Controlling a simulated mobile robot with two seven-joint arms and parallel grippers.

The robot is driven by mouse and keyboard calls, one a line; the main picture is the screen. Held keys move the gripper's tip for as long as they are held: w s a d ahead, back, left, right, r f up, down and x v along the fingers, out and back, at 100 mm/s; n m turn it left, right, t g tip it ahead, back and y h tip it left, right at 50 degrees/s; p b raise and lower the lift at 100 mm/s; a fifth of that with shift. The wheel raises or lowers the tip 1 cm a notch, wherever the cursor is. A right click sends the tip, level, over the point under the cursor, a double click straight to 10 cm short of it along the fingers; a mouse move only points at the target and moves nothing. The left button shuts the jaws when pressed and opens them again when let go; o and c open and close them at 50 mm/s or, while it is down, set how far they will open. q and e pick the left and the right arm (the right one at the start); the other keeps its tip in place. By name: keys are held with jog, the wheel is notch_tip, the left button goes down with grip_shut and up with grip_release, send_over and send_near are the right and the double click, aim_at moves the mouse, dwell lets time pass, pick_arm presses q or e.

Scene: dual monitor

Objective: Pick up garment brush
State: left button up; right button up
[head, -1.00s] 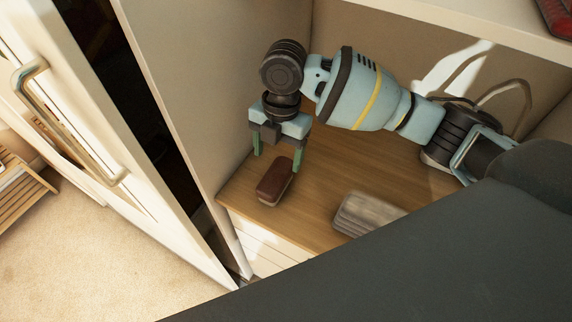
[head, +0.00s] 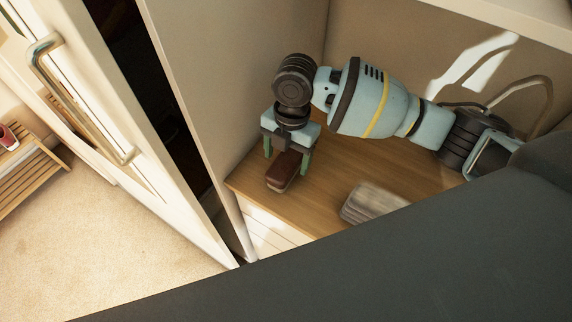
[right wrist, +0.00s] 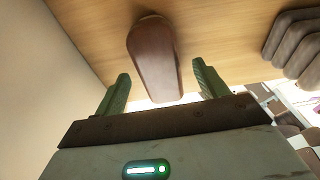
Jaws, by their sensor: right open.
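The garment brush (head: 284,171) is a dark reddish-brown rounded block lying on the wooden shelf near its front left corner. My right gripper (head: 287,166) is open above it, with its green fingers to either side of the brush in the head view. In the right wrist view, the brush (right wrist: 153,58) lies ahead of and between the open fingers (right wrist: 161,88), with a gap on each side. The fingers do not press on it. My left gripper is not in view.
A grey-brown ribbed block (head: 372,203) lies on the wooden shelf (head: 350,160) to the right of the brush. The closet side wall (head: 230,80) is close on the left. A white door with a metal handle (head: 70,95) stands open at the far left.

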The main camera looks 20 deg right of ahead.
jog(key=shift+s+a+f, duration=0.1)
jog(key=shift+a+f, duration=0.05)
jog(key=shift+f, duration=0.95)
jog(key=c, duration=1.1)
jog(key=shift+r, duration=0.15)
jog(key=shift+r, duration=0.65)
notch_tip(320, 180, up, 2)
jog(key=shift+s+a+r, duration=0.1)
jog(key=shift+s, duration=0.05)
jog(key=s+a, duration=0.2)
jog(key=s, duration=0.2)
jog(key=s+a, duration=0.2)
jog(key=s, duration=0.3)
jog(key=s+a+r+p, duration=0.1)
jog(key=s, duration=0.4)
jog(key=shift+s+a+r, duration=0.1)
jog(key=shift+s+a, duration=0.15)
jog(key=shift+a, duration=0.15)
